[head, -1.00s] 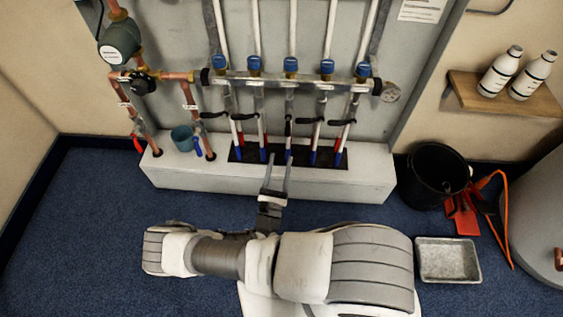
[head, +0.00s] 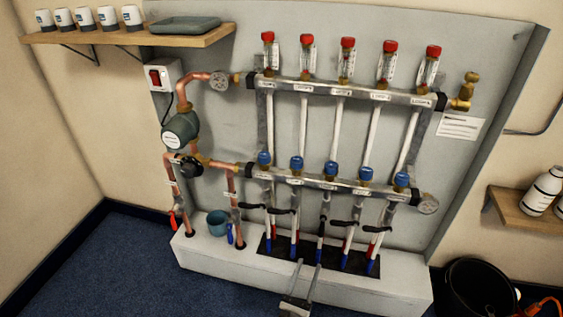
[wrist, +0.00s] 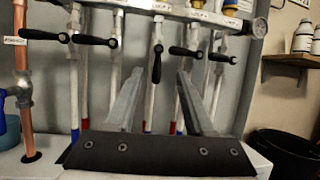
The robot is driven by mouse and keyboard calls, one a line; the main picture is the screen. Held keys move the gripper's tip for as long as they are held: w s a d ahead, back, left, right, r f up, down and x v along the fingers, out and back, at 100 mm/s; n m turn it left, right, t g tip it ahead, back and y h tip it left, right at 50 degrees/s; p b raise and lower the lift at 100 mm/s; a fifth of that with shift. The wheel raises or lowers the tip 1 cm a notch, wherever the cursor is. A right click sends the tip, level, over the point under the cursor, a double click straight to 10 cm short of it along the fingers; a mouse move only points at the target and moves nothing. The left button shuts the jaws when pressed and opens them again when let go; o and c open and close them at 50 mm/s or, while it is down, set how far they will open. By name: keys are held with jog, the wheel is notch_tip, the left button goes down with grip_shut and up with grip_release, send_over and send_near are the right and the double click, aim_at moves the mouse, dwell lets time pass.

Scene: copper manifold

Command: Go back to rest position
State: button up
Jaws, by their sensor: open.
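My gripper (head: 307,272) shows at the bottom of the head view, in front of the white plinth under the copper manifold. Its two long grey fingers stand apart with nothing between them. It also shows in the wrist view (wrist: 157,98), with the fingers spread and pointing at the pipes and black lever handles. In the wrist view, a black lever (wrist: 157,62) hangs down between the fingertips, behind them. I cannot tell how far the fingertips are from it. The manifold's lower bar (head: 345,184) carries several blue caps, and its upper bar (head: 345,94) several red-topped flow gauges.
A teal mug (head: 218,223) stands on the plinth (head: 405,297) at left, near copper pipes and a pump (head: 180,130). A black bucket (head: 480,287) stands on the floor at right. Blue floor is clear at left.

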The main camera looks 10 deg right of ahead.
jog(key=shift+r, duration=0.1)
jog(key=s+r+m+g+y, duration=0.5)
jog(key=r+m, duration=0.5)
jog(key=r, duration=0.4)
jog(key=s+r+m+g+y, duration=0.2)
jog(key=s+r+m+g, duration=0.35)
jog(key=r+m, duration=0.6)
jog(key=s+r+m+g+y, duration=0.5)
jog(key=r+m, duration=0.4)
jog(key=r, duration=0.7)
notch_tip(320, 180, up, 28)
jog(key=s+t+h+p, duration=0.1)
jog(key=p, duration=2.7)
jog(key=shift+s+r, duration=0.25)
jog(key=shift+s, duration=0.05)
